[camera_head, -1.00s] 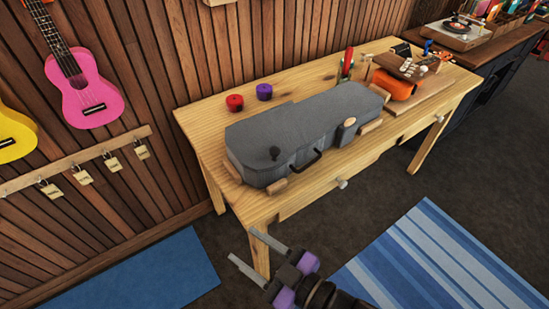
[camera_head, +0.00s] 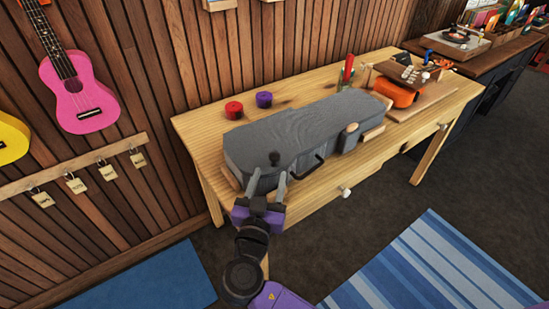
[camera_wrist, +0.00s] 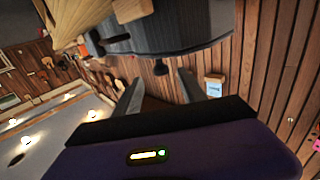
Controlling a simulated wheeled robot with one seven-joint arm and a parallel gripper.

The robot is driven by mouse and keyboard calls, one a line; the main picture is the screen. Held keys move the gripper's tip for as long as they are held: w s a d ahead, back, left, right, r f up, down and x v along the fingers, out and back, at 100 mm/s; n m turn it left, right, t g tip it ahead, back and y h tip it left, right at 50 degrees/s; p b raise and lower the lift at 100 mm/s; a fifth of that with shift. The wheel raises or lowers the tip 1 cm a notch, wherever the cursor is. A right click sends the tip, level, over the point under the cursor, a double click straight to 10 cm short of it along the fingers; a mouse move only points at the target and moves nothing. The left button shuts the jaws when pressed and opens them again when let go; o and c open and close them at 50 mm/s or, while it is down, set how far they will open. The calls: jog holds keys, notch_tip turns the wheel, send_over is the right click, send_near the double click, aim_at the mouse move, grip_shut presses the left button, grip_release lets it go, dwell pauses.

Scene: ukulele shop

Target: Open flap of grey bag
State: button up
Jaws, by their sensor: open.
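The grey bag (camera_head: 305,125), shaped like an instrument case, lies shut on the wooden table. Its dark round knob (camera_head: 274,157) is near the left end of its top, and a black handle (camera_head: 308,170) is on its front side. My gripper (camera_head: 267,181) is open and empty, at the bag's front left end, with its fingers pointing toward the knob. I cannot tell whether they touch the bag. In the wrist view the grey bag (camera_wrist: 190,25) is at the top, with the knob (camera_wrist: 160,67) beyond and between my two fingertips.
The wooden table (camera_head: 205,130) carries a red spool (camera_head: 234,110) and a purple spool (camera_head: 264,99) behind the bag. An orange ukulele (camera_head: 395,92) lies at the right end. Wooden blocks (camera_head: 373,134) sit against the bag.

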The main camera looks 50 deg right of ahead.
aim_at(274, 162)
jog(key=p+x, duration=0.1)
jog(key=x, duration=0.6)
jog(key=shift+w+d+p, duration=0.2)
jog(key=shift+d+p, duration=0.1)
jog(key=shift+p, duration=0.1)
grip_shut()
dwell(1.1)
